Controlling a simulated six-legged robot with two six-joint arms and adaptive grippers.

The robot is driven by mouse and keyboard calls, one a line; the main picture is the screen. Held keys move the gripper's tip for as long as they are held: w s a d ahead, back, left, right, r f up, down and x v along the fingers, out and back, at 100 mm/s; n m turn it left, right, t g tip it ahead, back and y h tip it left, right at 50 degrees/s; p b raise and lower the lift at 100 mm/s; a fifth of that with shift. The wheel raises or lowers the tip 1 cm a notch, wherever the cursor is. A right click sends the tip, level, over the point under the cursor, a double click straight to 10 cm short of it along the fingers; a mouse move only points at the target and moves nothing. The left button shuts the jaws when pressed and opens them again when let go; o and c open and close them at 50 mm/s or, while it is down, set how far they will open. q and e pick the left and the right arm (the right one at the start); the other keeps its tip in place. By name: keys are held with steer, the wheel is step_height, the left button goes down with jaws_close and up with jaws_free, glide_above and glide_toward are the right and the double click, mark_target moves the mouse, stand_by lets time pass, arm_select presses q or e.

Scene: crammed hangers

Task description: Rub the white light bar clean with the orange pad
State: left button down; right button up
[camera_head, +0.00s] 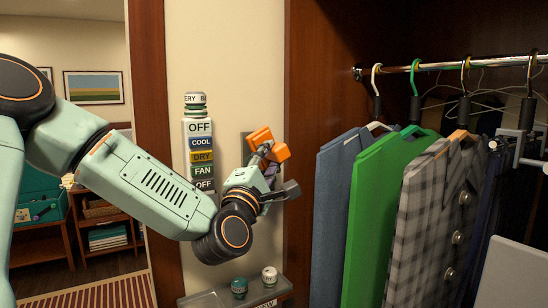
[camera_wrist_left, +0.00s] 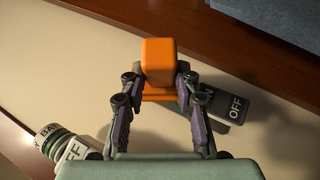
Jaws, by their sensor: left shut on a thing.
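The orange pad (camera_head: 275,151) is held by my left gripper (camera_head: 268,172) in front of the cream wall panel. In the left wrist view the pad (camera_wrist_left: 158,62) sits between the two fingertips, its block end pointing away from me. My left gripper (camera_wrist_left: 157,95) is shut on it. Whether the pad touches the wall cannot be told. I cannot make out a white light bar in either view; my arm and the pad cover part of the wall.
A strip of labelled plates (camera_head: 201,157) is left of the pad. A dark OFF plate (camera_wrist_left: 235,108) is close to the gripper. Below, a small shelf (camera_head: 215,300) bears two little cylinders. To the right, shirts (camera_head: 375,200) hang crammed on a rod (camera_head: 440,66).

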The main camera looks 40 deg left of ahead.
arm_select(q)
steer(key=shift+w, duration=0.1)
steer(key=shift+w+d+b, duration=0.25)
steer(key=shift+w+b, duration=0.15)
steer(key=shift+b, duration=0.1)
steer(key=shift+w+d, duration=0.15)
steer(key=shift+w, duration=0.35)
steer(key=shift+s, duration=0.2)
steer(key=shift+s+a, duration=0.35)
steer(key=shift+s, duration=0.1)
steer(key=shift+s+a, duration=0.15)
steer(key=shift+s, duration=0.2)
steer(key=shift+w+r, duration=0.1)
